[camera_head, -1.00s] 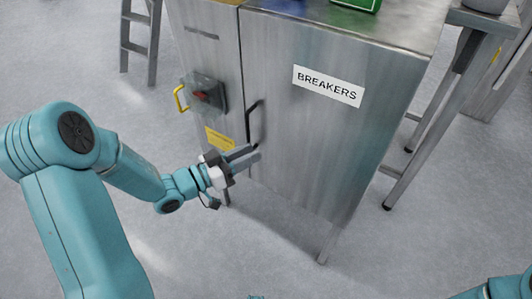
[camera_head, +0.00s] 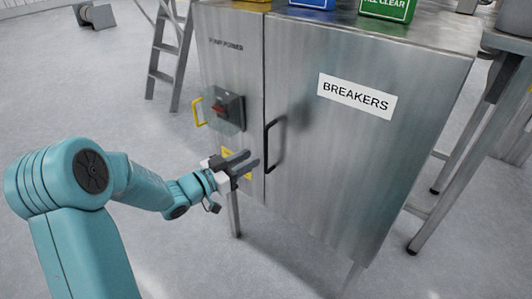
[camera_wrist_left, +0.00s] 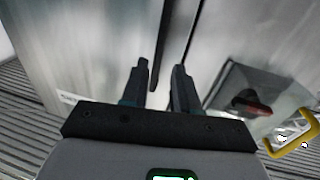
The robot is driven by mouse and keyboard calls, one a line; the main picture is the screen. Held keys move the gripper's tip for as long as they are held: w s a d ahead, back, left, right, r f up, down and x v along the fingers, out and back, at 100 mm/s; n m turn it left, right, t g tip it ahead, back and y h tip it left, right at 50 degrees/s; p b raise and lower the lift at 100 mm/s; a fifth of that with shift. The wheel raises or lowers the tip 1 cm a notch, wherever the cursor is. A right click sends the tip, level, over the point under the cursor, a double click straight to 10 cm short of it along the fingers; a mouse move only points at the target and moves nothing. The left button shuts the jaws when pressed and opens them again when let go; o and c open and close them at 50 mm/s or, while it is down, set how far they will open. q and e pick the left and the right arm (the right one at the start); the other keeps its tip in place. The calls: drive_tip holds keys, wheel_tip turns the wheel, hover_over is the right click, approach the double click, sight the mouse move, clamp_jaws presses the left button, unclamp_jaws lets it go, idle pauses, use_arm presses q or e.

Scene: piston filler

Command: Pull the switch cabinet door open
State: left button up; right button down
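The steel switch cabinet has a right-hand door (camera_head: 340,160) labelled BREAKERS, which looks shut. Its upright black bar handle (camera_head: 271,146) is near the door's left edge. My left gripper (camera_head: 249,163) is just left of the handle's lower part, fingers pointing at the cabinet with a gap between them. It holds nothing that I can see. In the left wrist view my two dark fingers (camera_wrist_left: 161,88) are apart. A dark bar, apparently the handle (camera_wrist_left: 164,45), shows between and beyond them; I cannot tell whether they touch it. My right gripper is out of view.
A switch box with a red knob (camera_head: 219,111) and a yellow handle (camera_head: 198,112) juts from the cabinet's left panel. A ladder (camera_head: 167,60) stands behind left, a metal table (camera_head: 470,140) to the right. Floor in front is clear.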

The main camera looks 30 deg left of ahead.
use_arm(q)
hover_over(266, 170)
drive_tip(key=shift+w+a+b, duration=0.2)
drive_tip(key=shift+w+b, duration=0.05)
drive_tip(key=shift+b, duration=0.05)
clamp_jaws()
